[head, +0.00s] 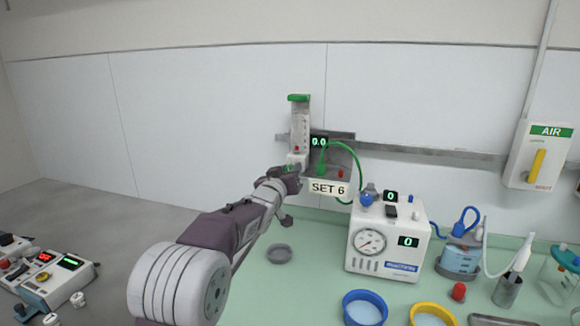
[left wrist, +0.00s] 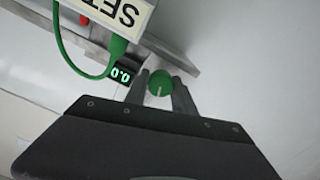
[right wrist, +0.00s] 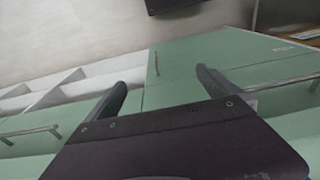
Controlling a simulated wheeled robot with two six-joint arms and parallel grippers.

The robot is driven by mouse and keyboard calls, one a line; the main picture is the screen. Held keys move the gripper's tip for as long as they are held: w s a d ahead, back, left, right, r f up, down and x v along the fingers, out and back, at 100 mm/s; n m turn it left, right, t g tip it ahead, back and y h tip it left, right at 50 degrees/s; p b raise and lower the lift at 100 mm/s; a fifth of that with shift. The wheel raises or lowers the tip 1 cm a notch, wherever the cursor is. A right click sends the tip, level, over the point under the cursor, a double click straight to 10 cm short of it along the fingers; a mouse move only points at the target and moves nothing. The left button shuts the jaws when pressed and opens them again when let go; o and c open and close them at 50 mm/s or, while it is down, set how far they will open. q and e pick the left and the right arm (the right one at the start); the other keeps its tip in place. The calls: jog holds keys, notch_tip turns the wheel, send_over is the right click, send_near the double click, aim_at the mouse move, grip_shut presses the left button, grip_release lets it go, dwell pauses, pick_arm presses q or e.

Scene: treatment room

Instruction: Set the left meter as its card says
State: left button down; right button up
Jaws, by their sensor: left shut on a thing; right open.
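The left meter (head: 300,125) is an upright clear flow tube with a green cap on the wall rail. Its small display (head: 319,142) reads 0.0 in green; the display also shows in the left wrist view (left wrist: 122,74). A card (head: 328,188) below it reads SET 6; part of it shows upside down in the left wrist view (left wrist: 125,12). My left gripper (head: 290,172) is at the base of the meter. In the left wrist view its fingers are shut on the green knob (left wrist: 160,84), which has a pale mark. My right gripper (right wrist: 165,80) is open and empty.
A white suction unit (head: 388,240) with a round gauge and displays reading 0 stands on the green counter. Blue (head: 364,308) and yellow (head: 432,314) bowls, a red cap and a grey dish (head: 279,253) are nearby. An AIR panel (head: 539,155) is on the wall at right.

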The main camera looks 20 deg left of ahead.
pick_arm(q)
jog(key=shift+n+p, duration=0.75)
jog(key=shift+n, duration=1.15)
jog(key=c, duration=1.1)
grip_release()
jog(key=shift+f, duration=0.1)
jog(key=shift+f, duration=0.1)
